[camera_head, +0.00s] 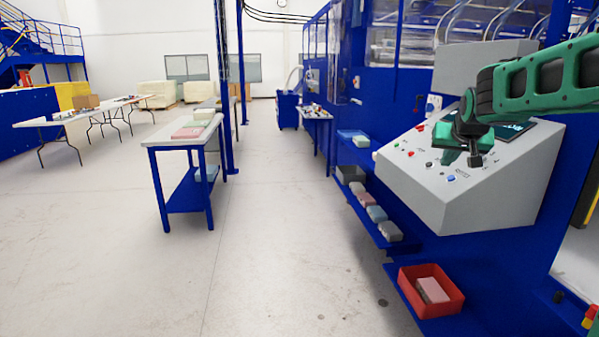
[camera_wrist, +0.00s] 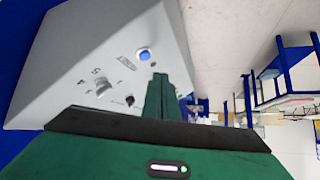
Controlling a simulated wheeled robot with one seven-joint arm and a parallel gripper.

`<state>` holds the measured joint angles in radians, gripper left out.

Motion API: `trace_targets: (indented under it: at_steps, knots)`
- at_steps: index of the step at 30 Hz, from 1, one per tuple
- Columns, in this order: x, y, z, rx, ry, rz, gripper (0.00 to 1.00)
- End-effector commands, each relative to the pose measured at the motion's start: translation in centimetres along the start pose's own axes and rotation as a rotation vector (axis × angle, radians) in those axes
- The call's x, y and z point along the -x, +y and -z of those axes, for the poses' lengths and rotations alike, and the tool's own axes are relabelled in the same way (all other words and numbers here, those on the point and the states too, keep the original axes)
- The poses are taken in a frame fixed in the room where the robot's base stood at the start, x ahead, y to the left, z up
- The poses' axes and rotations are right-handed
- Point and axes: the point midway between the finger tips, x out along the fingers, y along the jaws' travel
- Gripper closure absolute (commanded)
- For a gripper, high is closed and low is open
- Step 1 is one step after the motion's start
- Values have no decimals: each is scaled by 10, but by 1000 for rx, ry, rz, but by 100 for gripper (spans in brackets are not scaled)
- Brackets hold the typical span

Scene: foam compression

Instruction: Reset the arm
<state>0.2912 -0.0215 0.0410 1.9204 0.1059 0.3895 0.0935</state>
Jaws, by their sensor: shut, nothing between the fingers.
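My green arm comes in from the right in the head view. My gripper (camera_head: 475,160) hangs in front of the sloped grey control panel (camera_head: 470,205), over its upper middle part. The gripper is shut and empty. In the wrist view the shut green fingers (camera_wrist: 158,98) point toward the panel (camera_wrist: 90,40), close to a blue button (camera_wrist: 144,54). The blue button also shows in the head view (camera_head: 451,178), below and left of the gripper. I cannot tell whether the fingertips touch the panel. Part of the panel and its dark screen (camera_head: 514,130) is hidden behind my arm.
A red bin (camera_head: 431,291) with a pink block (camera_head: 433,290) sits on a low blue shelf below the panel. Several foam blocks (camera_head: 377,214) lie on a shelf to its left. A blue-legged table (camera_head: 186,140) stands left. The floor (camera_head: 280,250) between is clear.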

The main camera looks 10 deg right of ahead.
Motion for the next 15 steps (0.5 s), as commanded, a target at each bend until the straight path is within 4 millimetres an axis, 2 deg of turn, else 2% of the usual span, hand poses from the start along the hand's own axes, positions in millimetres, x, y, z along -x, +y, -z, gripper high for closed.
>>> trace_targets:
  at_steps: [2, 5, 9, 15]
  knots:
    - [13, 14, -28, -2, -56, -20, 100]
    - [33, 36, -80, -10, -161, -50, 100]
    - [68, 67, -162, -31, -325, -85, 100]
    - [122, 96, -277, -70, -555, -105, 100]
